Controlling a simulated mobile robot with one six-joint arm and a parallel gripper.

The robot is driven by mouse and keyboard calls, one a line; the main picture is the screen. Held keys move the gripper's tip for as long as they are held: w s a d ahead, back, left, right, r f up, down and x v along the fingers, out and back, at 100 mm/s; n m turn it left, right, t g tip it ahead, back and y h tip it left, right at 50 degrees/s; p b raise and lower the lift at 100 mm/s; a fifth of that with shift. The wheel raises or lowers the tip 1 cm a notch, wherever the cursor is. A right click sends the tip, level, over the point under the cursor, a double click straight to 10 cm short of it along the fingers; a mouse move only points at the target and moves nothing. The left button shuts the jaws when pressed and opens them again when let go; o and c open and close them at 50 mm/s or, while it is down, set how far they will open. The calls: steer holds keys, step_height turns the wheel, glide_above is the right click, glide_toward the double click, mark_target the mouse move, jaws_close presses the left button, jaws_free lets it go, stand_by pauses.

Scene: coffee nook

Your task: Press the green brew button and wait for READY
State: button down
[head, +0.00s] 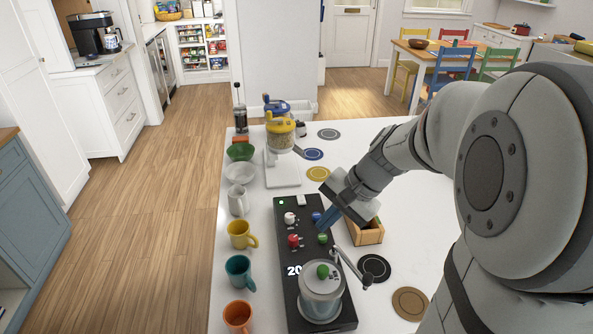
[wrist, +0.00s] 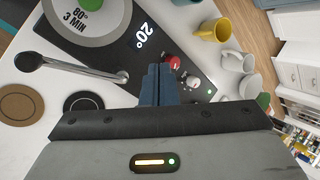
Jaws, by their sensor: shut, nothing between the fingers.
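The green button (head: 323,238) sits on the black control panel (head: 284,262), right of a red button (head: 293,240). A white button (head: 289,218) and a blue button (head: 316,216) are behind them. My gripper (head: 321,225) is shut and empty, its blue fingers pointing down just behind and above the green button; contact cannot be told. In the wrist view the shut fingers (wrist: 158,70) hide the green and blue buttons. The panel reads "20°" in the wrist view, partly hidden in the head view. READY shows nowhere.
A wooden box (head: 368,235) is close right of my gripper. Yellow (head: 240,235), teal (head: 238,272) and orange (head: 238,317) mugs line the left.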

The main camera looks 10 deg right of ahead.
mark_target(327, 237)
steer(key=w+d+f+m+t+y, duration=0.1)
steer(key=w+m, duration=0.3)
steer(key=w, duration=0.4)
steer(key=shift+d+f+m+t+y, duration=0.3)
steer(key=shift+d+f+y, duration=0.15)
steer(key=shift+d+y, duration=0.45)
steer(key=shift+s+f, duration=0.1)
step_height(327, 237, down, 9)
steer(key=b, duration=0.6)
steer(key=shift+r, duration=0.2)
steer(key=shift+f, duration=0.15)
stand_by(0.6)
steer(key=shift+f+b, duration=0.3)
steer(key=shift+b, duration=0.15)
